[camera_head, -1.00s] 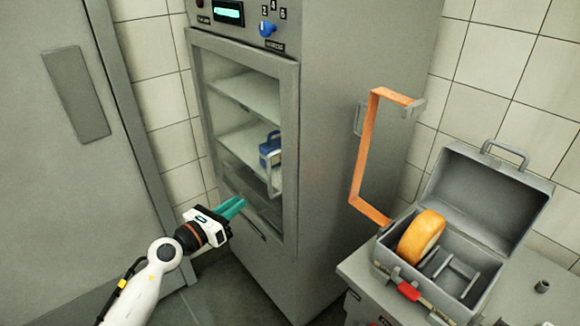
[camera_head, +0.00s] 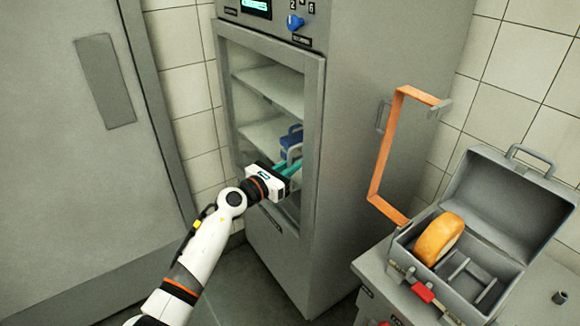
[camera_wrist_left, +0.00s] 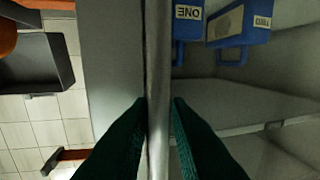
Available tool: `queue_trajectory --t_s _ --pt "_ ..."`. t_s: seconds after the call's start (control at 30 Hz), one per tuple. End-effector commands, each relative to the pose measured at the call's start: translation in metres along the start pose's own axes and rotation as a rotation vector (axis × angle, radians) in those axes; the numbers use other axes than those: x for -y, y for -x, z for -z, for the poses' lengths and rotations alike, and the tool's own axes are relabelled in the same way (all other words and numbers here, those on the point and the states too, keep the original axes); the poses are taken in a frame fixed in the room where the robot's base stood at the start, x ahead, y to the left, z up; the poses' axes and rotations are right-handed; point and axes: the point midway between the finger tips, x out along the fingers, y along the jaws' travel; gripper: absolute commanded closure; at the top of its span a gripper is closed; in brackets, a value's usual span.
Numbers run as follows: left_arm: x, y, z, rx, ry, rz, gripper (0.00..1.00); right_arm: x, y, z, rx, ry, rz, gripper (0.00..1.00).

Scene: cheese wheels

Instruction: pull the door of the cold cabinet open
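The cold cabinet (camera_head: 365,130) is a tall grey unit with a glazed door (camera_head: 314,120), which looks closed. A pale grey handle bar (camera_head: 297,156) stands at the door's lower right. In the left wrist view the bar (camera_wrist_left: 158,60) runs vertically between the teal fingers. My left gripper (camera_head: 290,166) is at the handle in the head view. Its fingers (camera_wrist_left: 158,120) lie on either side of the bar, with a narrow gap visible on the right side, so it looks open around it. My right gripper is not in view.
Blue labelled items (camera_wrist_left: 240,25) sit on a shelf behind the glass. A grey case (camera_head: 500,205) with an orange wheel (camera_head: 438,238) stands on a counter at right. An orange bracket (camera_head: 383,150) rises beside the cabinet. A grey door (camera_head: 60,170) is at left.

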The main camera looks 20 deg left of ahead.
Motion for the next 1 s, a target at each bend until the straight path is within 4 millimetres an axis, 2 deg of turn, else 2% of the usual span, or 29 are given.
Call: queue_trajectory --t_s 0.23,0.27,0.37,0.67,0.87,1.0 --pt "0.0 -0.001 0.0 0.0 0.0 0.0 0.83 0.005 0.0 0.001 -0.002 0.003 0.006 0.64" --pt "0.0 -0.001 0.0 0.0 0.0 0.0 0.85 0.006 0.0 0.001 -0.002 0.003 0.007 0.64" --pt "0.0 -0.001 0.0 0.0 0.0 0.0 1.0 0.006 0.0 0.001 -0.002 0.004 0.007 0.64" --pt "0.001 0.001 -0.001 0.0 0.0 -0.001 1.0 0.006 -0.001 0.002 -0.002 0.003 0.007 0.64" --pt "0.011 0.016 -0.005 -0.001 0.001 -0.022 1.0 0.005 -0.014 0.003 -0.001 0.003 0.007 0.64" --pt "0.022 0.04 -0.009 -0.003 -0.002 -0.063 1.0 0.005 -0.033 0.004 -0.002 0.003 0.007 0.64"
